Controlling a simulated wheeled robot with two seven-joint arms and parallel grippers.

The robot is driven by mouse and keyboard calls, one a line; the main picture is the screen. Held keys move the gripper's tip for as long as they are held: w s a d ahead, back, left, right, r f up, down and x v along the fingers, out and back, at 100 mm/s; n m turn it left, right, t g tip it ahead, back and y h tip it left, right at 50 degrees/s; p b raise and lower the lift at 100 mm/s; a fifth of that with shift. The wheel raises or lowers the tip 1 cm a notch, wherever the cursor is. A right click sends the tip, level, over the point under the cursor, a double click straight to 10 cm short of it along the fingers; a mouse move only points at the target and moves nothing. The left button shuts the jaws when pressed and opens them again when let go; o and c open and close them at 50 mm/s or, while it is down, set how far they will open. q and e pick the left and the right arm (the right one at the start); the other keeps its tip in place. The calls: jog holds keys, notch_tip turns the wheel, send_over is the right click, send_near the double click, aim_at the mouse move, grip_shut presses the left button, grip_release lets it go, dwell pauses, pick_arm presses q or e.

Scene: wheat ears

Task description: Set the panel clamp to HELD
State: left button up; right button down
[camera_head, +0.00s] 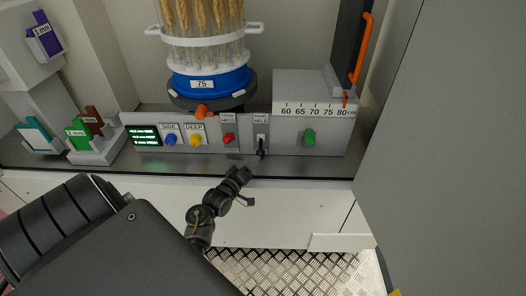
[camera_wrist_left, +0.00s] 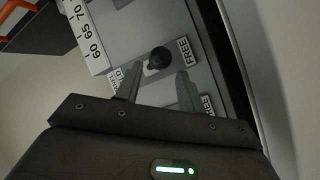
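The panel clamp is a small lever with a black knob on a white plate (camera_head: 261,139), under a HELD label on the grey control panel. In the left wrist view the black knob (camera_wrist_left: 159,56) stands between a FREE label (camera_wrist_left: 183,50) and a partly hidden HELD label (camera_wrist_left: 117,78). The knob leans over its plate, so its exact setting is hard to tell. My left gripper (camera_head: 256,160) is just in front of the lever. In the left wrist view its two fingers (camera_wrist_left: 158,82) are apart, with the knob just beyond and between their tips. My right gripper is not in view.
A red knob (camera_head: 228,139) under another HELD label is left of the clamp, then yellow (camera_head: 195,140) and blue (camera_head: 170,139) knobs. A green knob (camera_head: 310,138) and a scale box (camera_head: 290,128) are right. Wheat ears (camera_head: 203,18) stand in a blue-based holder (camera_head: 213,80) above.

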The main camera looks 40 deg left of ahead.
aim_at(261, 148)
pick_arm(q)
jog(key=w, duration=0.5)
jog(key=w+a, duration=0.1)
jog(key=w, duration=0.2)
jog(key=shift+w, duration=0.15)
grip_shut()
